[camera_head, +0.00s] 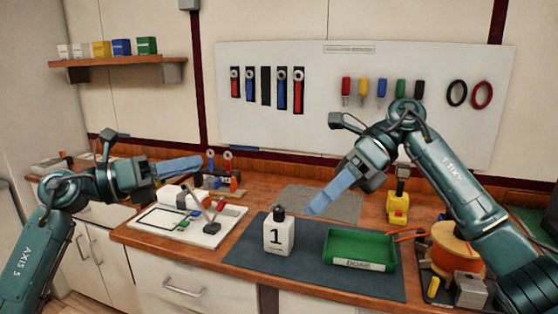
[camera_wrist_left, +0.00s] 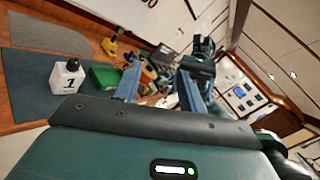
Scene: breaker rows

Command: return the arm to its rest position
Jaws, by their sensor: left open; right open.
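My left gripper (camera_head: 184,167) is above the left part of the bench, near the white board, with its blue fingers pointing right. In the left wrist view its fingers (camera_wrist_left: 160,80) stand apart with nothing held between them. My right gripper (camera_head: 322,200) reaches down and left from the right arm, above the mat and between the white bottle and the green tray. It is open and I see nothing held in it. The white bottle marked 1 (camera_head: 279,237) stands upright on the dark mat (camera_head: 248,250), and it also shows in the left wrist view (camera_wrist_left: 66,78).
A green tray (camera_head: 345,263) labelled DONE sits on the mat. A white board (camera_head: 205,237) with small parts lies at left. An orange spool (camera_head: 452,250) and a yellow tool (camera_head: 398,208) stand at right. A tool panel (camera_head: 330,115) and a shelf (camera_head: 118,62) are on the wall.

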